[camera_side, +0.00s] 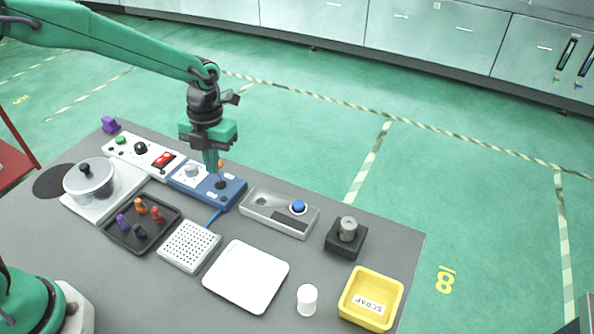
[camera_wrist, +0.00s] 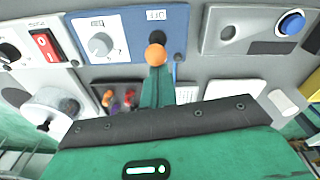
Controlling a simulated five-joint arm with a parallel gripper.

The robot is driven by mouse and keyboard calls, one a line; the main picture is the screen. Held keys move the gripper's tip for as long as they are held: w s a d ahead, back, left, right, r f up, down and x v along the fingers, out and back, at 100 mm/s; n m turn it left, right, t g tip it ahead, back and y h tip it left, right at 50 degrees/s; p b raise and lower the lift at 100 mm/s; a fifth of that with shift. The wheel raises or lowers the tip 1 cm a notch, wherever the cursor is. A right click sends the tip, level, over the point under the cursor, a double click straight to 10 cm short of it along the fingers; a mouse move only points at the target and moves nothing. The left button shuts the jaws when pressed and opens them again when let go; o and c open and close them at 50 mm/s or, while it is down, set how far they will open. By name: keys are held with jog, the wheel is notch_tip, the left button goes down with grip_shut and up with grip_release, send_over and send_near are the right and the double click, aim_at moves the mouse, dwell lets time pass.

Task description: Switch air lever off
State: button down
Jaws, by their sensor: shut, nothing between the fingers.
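The blue control panel (camera_side: 232,188) stands in the middle of the bench's back row and also fills the top of the wrist view (camera_wrist: 128,30). It carries a white dial (camera_wrist: 101,45) and the air lever, whose orange ball knob (camera_wrist: 156,54) shows in the wrist view. In the side view the orange knob (camera_side: 220,163) shows partly behind my fingers, above a black base (camera_side: 221,184). My gripper (camera_side: 213,172) points down over the panel, fingers shut and empty. In the wrist view its fingertips (camera_wrist: 157,70) are right beside the knob; contact cannot be told.
Left of the panel are a white panel with a red switch (camera_side: 163,159) and a lidded pot (camera_side: 90,178). Right is a grey box with a blue button (camera_side: 298,207). In front are a dark tray of pegs (camera_side: 162,246), a perforated block (camera_side: 189,245) and a yellow scrap bin (camera_side: 371,298).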

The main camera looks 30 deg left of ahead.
jog(key=shift+w, duration=0.45)
jog(key=shift+r, duration=0.3)
jog(key=shift+r, duration=0.55)
jog(key=shift+s+r, duration=1.25)
jog(key=shift+s, duration=0.45)
jog(key=w+r, duration=0.5)
jog(key=w, duration=0.3)
jog(key=shift+w+r, duration=0.15)
jog(key=shift+r, duration=0.15)
